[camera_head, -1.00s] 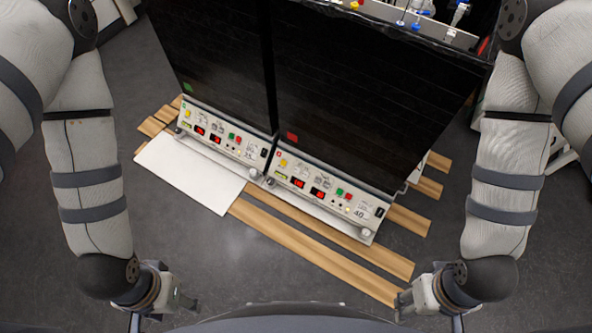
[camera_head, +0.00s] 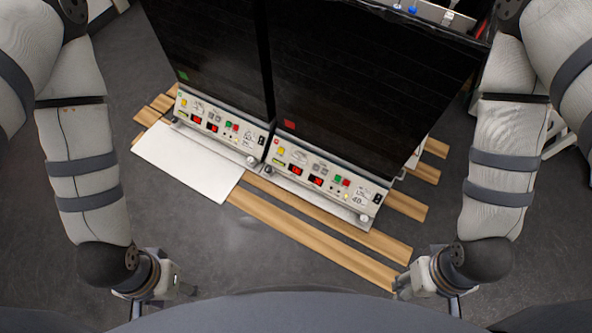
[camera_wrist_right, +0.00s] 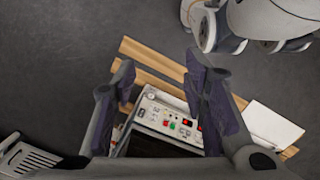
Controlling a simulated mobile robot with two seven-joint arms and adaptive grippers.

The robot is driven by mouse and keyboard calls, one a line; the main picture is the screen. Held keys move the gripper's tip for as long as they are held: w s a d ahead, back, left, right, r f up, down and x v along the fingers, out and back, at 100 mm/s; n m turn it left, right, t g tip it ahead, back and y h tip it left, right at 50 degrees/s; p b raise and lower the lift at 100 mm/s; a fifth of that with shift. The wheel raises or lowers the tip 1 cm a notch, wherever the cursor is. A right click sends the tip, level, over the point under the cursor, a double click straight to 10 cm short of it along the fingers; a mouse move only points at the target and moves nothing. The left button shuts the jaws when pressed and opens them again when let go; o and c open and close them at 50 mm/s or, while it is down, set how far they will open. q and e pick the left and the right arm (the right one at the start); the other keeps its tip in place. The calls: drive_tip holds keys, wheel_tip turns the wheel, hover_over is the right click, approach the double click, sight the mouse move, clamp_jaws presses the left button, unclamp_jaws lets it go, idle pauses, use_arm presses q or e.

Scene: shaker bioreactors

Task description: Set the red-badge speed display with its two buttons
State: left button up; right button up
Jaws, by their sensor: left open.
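The red badge (camera_head: 290,124) is on the dark front of the right-hand shaker unit. Below it, the pale control panel (camera_head: 330,190) has two small lit red displays (camera_head: 296,170), (camera_head: 316,181), with digits too small to read. Small grey buttons (camera_head: 319,169) sit above the displays, and a green and a red button (camera_head: 346,183) lie to their right. My left gripper (camera_head: 188,289) is open and empty, low on the left, apart from the panels. My right gripper (camera_head: 399,287) is low on the right; its parted, empty fingers show in the right wrist view (camera_wrist_right: 163,85), with a panel beyond them.
A second unit with a green badge (camera_head: 183,75) and a similar panel (camera_head: 214,122) stands to the left. A white board (camera_head: 187,162) and wooden slats (camera_head: 310,240) lie on the floor in front. The grey floor between my grippers and the units is otherwise clear.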

clamp_jaws()
idle(1.0)
